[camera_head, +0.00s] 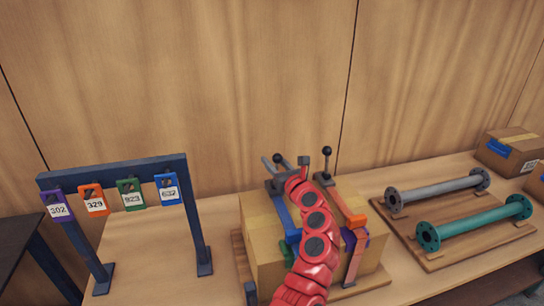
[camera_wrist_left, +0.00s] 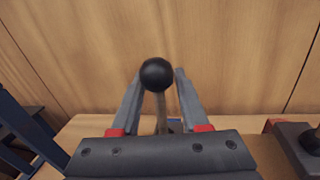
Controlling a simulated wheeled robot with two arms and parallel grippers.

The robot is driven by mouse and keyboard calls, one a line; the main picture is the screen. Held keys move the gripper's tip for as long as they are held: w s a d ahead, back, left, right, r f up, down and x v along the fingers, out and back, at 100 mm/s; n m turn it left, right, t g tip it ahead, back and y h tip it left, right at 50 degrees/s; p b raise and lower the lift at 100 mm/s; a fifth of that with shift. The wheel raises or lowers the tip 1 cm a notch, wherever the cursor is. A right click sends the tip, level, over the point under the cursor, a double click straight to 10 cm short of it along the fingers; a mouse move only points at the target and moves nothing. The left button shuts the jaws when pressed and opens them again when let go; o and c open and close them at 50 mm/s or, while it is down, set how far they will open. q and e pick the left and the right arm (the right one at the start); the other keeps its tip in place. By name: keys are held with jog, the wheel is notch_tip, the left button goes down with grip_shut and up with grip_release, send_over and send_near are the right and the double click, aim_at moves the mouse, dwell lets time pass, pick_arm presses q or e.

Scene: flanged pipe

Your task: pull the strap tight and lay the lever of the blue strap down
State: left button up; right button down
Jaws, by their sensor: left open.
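The blue strap (camera_head: 284,214) runs over the cardboard box (camera_head: 257,225), partly hidden behind my red left arm. Its lever stands up and ends in a black ball knob (camera_head: 278,159). In the left wrist view a black knob (camera_wrist_left: 157,74) on a pale rod (camera_wrist_left: 161,112) sits between my two finger tips. My left gripper (camera_head: 286,163) is open around the knob, and I see no firm contact. The buckle under the lever is mostly hidden by the gripper. My right gripper is not in view.
A second upright lever with a black knob (camera_head: 327,151) stands on the orange strap (camera_head: 345,207), close to the right. A dark blue rack (camera_head: 115,172) with several numbered tags stands left. Grey (camera_head: 440,190) and teal (camera_head: 475,222) flanged pipes lie right. A carton (camera_head: 508,150) stands at far right.

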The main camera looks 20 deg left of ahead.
pick_arm(q)
jog(key=shift+w+a, duration=0.35)
jog(key=shift+a, duration=0.1)
jog(key=shift+c, duration=0.2)
jog(key=shift+f, duration=0.1)
grip_shut()
dwell(0.9)
